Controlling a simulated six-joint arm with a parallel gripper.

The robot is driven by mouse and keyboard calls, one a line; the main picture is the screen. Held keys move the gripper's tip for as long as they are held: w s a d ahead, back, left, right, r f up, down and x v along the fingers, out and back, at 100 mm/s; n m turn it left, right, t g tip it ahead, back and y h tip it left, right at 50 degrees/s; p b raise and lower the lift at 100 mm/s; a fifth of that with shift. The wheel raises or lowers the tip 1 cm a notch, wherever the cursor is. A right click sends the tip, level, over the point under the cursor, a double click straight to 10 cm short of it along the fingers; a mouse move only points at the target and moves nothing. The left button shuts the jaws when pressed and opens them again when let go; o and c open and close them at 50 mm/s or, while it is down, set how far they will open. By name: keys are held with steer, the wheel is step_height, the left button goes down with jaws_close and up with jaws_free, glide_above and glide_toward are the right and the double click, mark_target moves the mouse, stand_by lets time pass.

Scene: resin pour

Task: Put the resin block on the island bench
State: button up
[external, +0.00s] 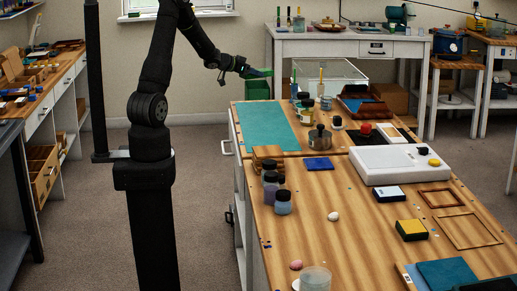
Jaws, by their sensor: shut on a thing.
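My gripper (246,71) is at the upper middle of the external view, left of and above the far end of the island bench (300,225). It is shut on a small green object (260,73), which looks like the resin block, though it is too small to be sure. The object is in the air, apart from the bench top. The fingertips are dark and hard to make out. The island bench is a long wooden-topped bench on the right, with a teal mat (270,127) at its far left corner.
The teal mat looks mostly clear. A green bin (257,90) shows just below the held object.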

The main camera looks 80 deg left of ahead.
glide_above(254, 109)
step_height(254, 109, down, 5)
steer(key=shift+a+f, duration=0.2)
steer(key=shift+f, duration=3.75)
steer(key=shift+f, duration=0.55)
steer(key=o, duration=1.3)
steer(key=v, duration=1.7)
steer(key=shift+s+r, duration=0.2)
steer(key=shift+w, duration=0.1)
